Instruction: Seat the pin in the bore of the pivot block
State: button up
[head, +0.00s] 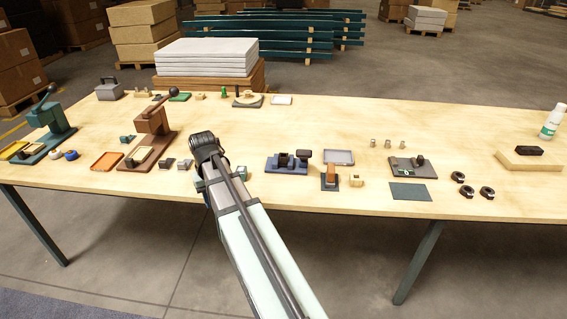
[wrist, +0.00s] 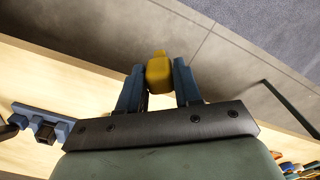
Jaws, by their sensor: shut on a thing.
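My gripper (wrist: 158,70) has its two blue fingers closed on a yellow piece (wrist: 159,76), which I take to be the pin. A narrower yellow end sticks out past the fingertips. In the head view my own arm hides the gripper and the held piece near the table's front edge. A blue fixture with dark blocks (head: 286,164), possibly the pivot block, stands on the table to the right of my arm. A similar blue fixture (wrist: 62,130) shows at the left of the wrist view, apart from the gripper. Its bore cannot be made out.
The wooden table (head: 330,120) holds many small parts. Left of my arm are a brown press (head: 150,122) and an orange tray (head: 106,161). To the right are a grey tray (head: 339,157), a dark plate (head: 410,192) and black rings (head: 467,191). The table's middle is fairly clear.

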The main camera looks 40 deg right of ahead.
jog(key=w+a+n, duration=0.1)
jog(key=a+n, duration=0.1)
jog(key=a, duration=0.8)
notch_tip(320, 180, up, 9)
jog(key=n, duration=0.2)
send_over(283, 160)
jog(key=w+d, duration=0.1)
jog(key=shift+w+d+f+n, duration=0.1)
jog(key=shift+w+f+n, duration=0.05)
jog(key=shift+f+n, duration=2)
jog(key=shift+w+d+f+n, duration=0.1)
jog(key=shift+f+n, duration=1.35)
jog(key=shift+f, duration=1.4)
jog(key=shift+f, duration=0.1)
